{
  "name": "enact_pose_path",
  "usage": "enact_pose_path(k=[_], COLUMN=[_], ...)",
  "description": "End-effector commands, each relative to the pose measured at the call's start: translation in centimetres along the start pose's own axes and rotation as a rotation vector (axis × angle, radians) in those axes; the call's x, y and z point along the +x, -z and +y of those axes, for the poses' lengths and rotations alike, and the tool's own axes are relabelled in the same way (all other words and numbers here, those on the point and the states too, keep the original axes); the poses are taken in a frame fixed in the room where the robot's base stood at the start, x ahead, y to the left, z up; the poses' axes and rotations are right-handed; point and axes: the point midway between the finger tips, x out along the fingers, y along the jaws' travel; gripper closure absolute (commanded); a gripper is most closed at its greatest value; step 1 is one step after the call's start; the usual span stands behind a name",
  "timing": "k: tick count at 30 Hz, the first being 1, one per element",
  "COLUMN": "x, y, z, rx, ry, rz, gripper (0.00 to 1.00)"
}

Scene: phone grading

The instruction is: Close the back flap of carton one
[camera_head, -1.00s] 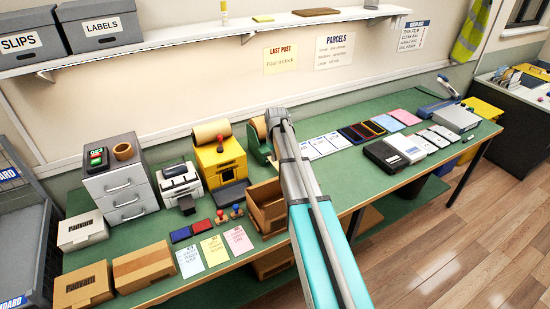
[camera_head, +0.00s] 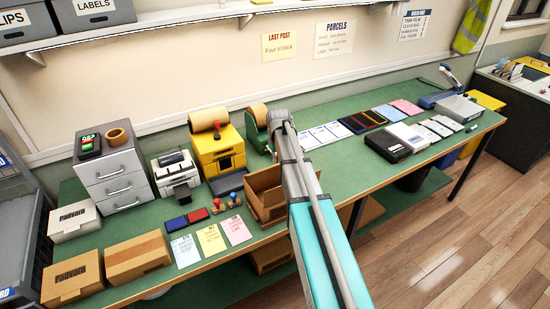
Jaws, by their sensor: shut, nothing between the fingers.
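An open brown carton (camera_head: 262,196) stands near the front edge of the green table, just left of my arm. Its top is open and its inside shows. My arm covers its right side, and I cannot read a number on it or make out each flap. My arm rises from the bottom of the picture to a grey joint beside the green tape dispenser. My gripper cannot be made out; it does not show clear of the arm.
Two closed brown cartons (camera_head: 137,257) (camera_head: 73,279) and a white box (camera_head: 75,221) are at the left front. A yellow label printer (camera_head: 217,148) and green tape dispenser (camera_head: 259,131) stand behind the open carton. Coloured cards (camera_head: 212,239) lie left of it. Phones and trays fill the right.

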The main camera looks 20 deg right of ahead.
Motion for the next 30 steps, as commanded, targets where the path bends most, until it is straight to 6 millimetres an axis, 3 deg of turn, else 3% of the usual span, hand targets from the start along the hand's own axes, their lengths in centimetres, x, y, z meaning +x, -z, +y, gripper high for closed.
enact_pose_path(k=[19, 30], x=[0.2, 0.4], y=[-0.3, -1.1], z=[0.2, 1.3], rx=[0.002, 0.017], ry=[0.000, -0.001], rz=[0.005, 0.043], gripper=[1.00, 1.00])
